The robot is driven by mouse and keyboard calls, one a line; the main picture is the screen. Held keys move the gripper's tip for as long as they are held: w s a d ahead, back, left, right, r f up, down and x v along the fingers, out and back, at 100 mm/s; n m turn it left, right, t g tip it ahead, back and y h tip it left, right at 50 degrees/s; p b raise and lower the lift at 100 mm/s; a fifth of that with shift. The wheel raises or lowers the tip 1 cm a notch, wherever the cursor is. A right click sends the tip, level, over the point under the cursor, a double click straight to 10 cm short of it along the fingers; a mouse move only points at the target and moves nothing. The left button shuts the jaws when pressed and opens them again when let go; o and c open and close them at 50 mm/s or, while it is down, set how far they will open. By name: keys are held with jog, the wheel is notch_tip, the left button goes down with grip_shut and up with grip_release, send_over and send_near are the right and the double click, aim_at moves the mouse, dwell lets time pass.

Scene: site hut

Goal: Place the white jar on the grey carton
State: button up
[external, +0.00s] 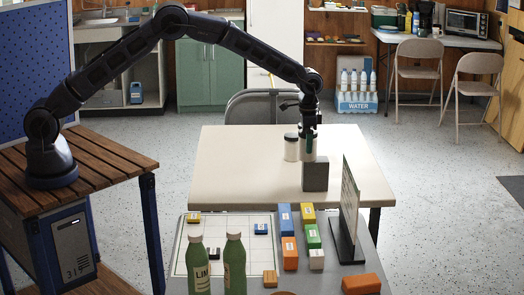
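The grey carton (315,176) stands upright near the right part of the cream table. A white jar (309,157) shows directly above the carton's top in the picture. My gripper (309,142) points down at this jar, with a dark green part in front of the jar's upper portion. I cannot tell whether the fingers grip it, nor whether it touches the carton or is behind it. A second white jar (291,149) with a dark band near its top stands on the table just to the left.
The cream table (235,170) is bare on its left. In front, a grey table holds two green bottles (234,265), coloured small boxes (289,250) and an upright sign panel (349,205). A folding chair (262,107) stands behind the cream table.

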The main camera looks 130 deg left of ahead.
jog(key=shift+r, duration=0.1)
notch_tip(320, 180, up, 12)
jog(key=shift+r, duration=0.1)
dwell(0.5)
